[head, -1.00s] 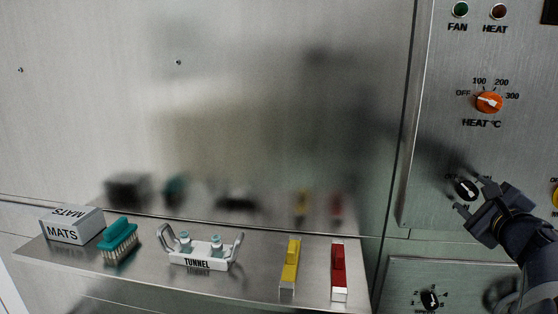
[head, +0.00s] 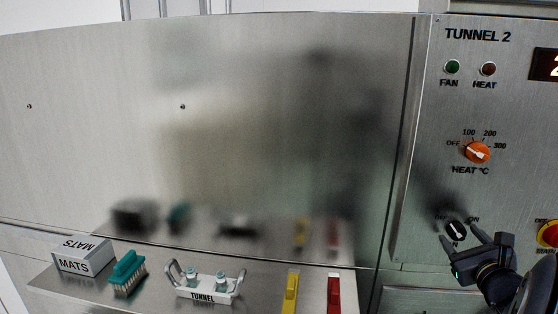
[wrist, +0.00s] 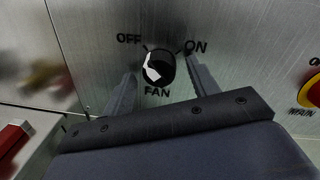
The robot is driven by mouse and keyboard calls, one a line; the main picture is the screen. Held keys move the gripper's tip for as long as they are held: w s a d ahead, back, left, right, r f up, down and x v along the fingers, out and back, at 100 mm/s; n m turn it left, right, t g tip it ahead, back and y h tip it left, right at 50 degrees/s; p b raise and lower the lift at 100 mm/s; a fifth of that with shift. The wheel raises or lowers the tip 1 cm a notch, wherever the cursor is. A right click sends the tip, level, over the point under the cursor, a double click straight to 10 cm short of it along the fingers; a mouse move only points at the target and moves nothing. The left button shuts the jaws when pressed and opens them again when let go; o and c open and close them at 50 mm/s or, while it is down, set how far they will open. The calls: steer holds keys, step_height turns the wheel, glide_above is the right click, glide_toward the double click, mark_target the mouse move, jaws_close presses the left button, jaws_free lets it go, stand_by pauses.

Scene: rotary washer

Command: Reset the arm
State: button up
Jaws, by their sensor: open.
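My gripper (head: 462,241) is open in front of the control panel at the right of the head view. Its two fingers sit either side of and below the black fan knob (head: 456,231), apart from it as far as I can tell. In the wrist view the fan knob (wrist: 158,68) shows between and beyond the fingertips (wrist: 160,82), with a white mark on its face and OFF, ON and FAN labels around it. Nothing is between the jaws.
The orange heat knob (head: 477,152) is above, and a red button on yellow (head: 549,234) is to the right. A shelf (head: 255,298) at lower left bears a MATS box (head: 82,257), a teal brush (head: 127,272), a tunnel caddy (head: 205,287), and yellow (head: 290,293) and red (head: 334,294) blocks.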

steer(key=shift+m+p, duration=1)
steer(key=shift+p, duration=0.25)
steer(key=shift+f, duration=0.1)
